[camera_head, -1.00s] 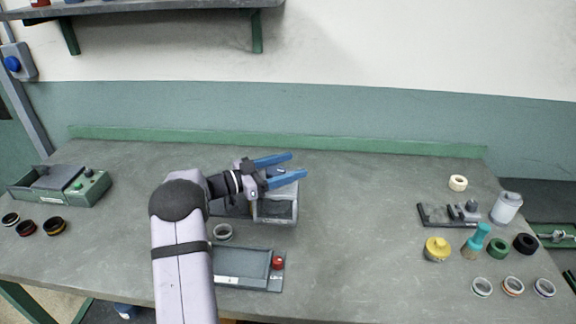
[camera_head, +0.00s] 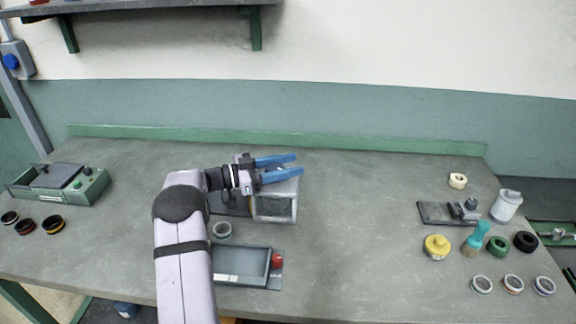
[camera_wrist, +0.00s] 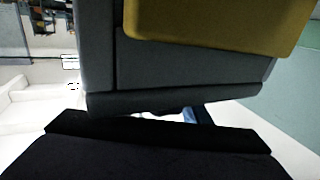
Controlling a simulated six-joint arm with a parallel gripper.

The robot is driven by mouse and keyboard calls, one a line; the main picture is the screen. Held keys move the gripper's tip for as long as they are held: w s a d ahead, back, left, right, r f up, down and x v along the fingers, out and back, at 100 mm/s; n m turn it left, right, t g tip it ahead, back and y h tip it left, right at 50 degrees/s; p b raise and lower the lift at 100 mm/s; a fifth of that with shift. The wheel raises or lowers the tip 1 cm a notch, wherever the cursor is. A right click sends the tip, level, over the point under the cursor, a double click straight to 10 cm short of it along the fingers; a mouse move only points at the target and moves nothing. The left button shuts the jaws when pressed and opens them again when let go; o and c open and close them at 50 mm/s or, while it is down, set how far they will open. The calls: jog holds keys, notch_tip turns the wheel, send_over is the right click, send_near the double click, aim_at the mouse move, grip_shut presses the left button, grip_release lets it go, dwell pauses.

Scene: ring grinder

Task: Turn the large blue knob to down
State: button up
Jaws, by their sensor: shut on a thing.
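My gripper (camera_head: 298,164), with two blue fingers, reaches right over the top of the grey machine with a clear-fronted box (camera_head: 275,208) at the middle of the bench. Its fingers are shut on a small part at the machine's top. This part sits where the large blue knob appears to be, but the fingers hide most of it, so its turn angle cannot be told. In the wrist view a grey housing (camera_wrist: 180,75) with a yellow panel (camera_wrist: 220,22) fills the middle, and a small blue piece (camera_wrist: 190,115) shows below it.
A black-and-grey tray (camera_head: 242,265) with a red knob (camera_head: 277,260) lies in front of the machine, near a loose ring (camera_head: 222,230). A green box (camera_head: 60,183) stands at left. A wall box (camera_head: 15,62) has a blue round button. Several rings and jars stand at right.

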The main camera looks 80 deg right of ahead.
jog(key=o, duration=1)
jog(key=shift+o, duration=0.2)
jog(key=shift+w, duration=0.1)
jog(key=shift+b+v, duration=1.1)
jog(key=shift+v, duration=2.5)
